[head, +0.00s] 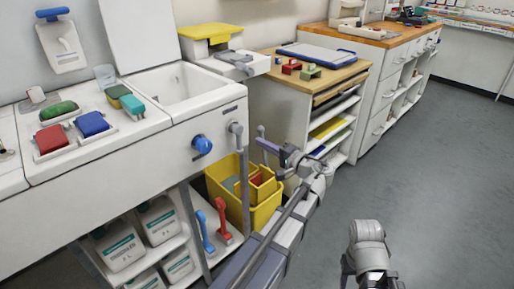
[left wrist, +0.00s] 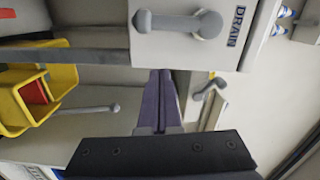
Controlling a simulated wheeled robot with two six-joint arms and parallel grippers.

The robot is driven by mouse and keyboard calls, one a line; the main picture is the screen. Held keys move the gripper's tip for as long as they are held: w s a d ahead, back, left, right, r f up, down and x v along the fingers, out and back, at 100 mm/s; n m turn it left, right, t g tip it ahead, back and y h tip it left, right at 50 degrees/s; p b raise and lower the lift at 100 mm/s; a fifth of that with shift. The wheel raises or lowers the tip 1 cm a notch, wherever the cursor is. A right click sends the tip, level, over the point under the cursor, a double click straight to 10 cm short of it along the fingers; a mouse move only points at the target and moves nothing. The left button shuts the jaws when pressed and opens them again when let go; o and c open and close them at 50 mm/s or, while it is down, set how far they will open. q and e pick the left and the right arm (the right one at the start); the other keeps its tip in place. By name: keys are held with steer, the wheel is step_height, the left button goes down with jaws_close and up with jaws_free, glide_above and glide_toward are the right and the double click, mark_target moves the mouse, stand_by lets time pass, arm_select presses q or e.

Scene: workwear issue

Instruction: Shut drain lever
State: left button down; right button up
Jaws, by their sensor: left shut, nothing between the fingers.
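The drain lever (head: 236,130) is a grey handle on the right end of the white sink front, hanging down from its pivot. In the left wrist view the lever (left wrist: 172,22) shows at the top, lying sideways, beside the "DRAIN" label (left wrist: 237,25). My left gripper (head: 266,145) is right of the lever in the head view, apart from it. Its purple fingers (left wrist: 161,85) are shut and empty, below the lever in the left wrist view. Part of my right arm shows at the bottom of the head view; its gripper fingers cannot be made out.
A blue knob (head: 201,145) is on the sink front left of the lever. The white basin (head: 184,90) is above. A yellow bin (head: 215,180) and blue and red handled tools stand below. A wooden-topped shelf unit (head: 345,78) is behind the gripper. Open floor lies right.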

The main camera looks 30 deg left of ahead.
arm_select(q)
steer(key=v, duration=0.9)
steer(key=shift+s+a, duration=0.1)
steer(key=shift+s, duration=0.05)
steer(key=s+f+g+h, duration=0.1)
steer(key=s+f+h, duration=0.25)
steer(key=f, duration=0.25)
steer(key=s+f+n+g+h, duration=0.1)
steer(key=s+f+g+h, duration=0.2)
steer(key=f, duration=0.4)
steer(key=s+f+h, duration=0.3)
steer(key=f+h, duration=0.2)
steer(key=f, duration=0.1)
steer(key=s+d+f+m+g+h, duration=0.1)
steer(key=s+d+m+h, duration=0.1)
steer(key=s+d, duration=0.45)
steer(key=s+d+f+m+h, duration=0.1)
steer(key=s+d+f+h, duration=0.15)
steer(key=d, duration=0.75)
step_height(320, 180, up, 35)
steer(key=p, duration=3.4)
steer(key=shift+s+r+p, duration=0.25)
steer(key=shift+s+p, duration=0.05)
steer(key=shift+p, duration=0.05)
